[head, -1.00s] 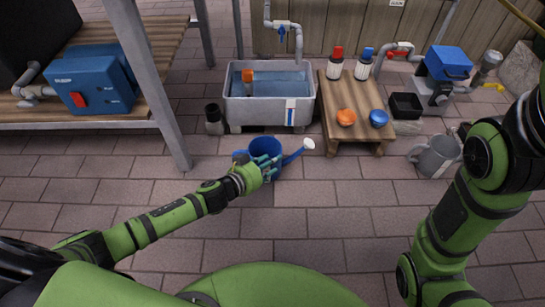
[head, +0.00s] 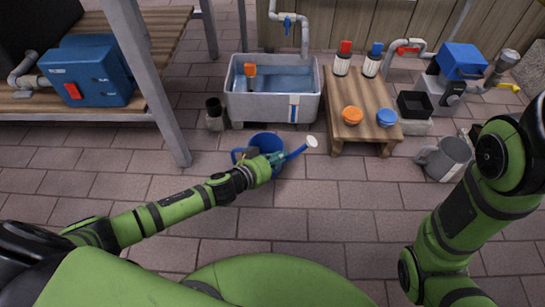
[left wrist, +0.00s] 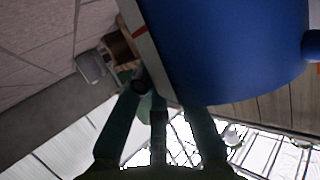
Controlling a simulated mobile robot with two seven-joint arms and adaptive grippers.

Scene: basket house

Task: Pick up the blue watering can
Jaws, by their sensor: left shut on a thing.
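The blue watering can (head: 262,141) stands upright on the paving in front of the grey tub, its blue spout and white rose pointing right. My left gripper (head: 274,159) is at the near side of the can, shut on it. The gripper covers part of the can's front. In the left wrist view the blue can body (left wrist: 235,50) fills the upper right, close beyond the gripper fingers (left wrist: 165,110). The exact contact is hard to see there. My right arm is at the right of the head view, with its gripper out of sight.
Behind the can is a grey water tub (head: 270,107). A low wooden table (head: 362,103) with bottles and bowls stands right of it. A grey watering can (head: 447,158) is further right. A dark cup (head: 214,113) and a metal-legged bench (head: 150,85) are left. Near paving is clear.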

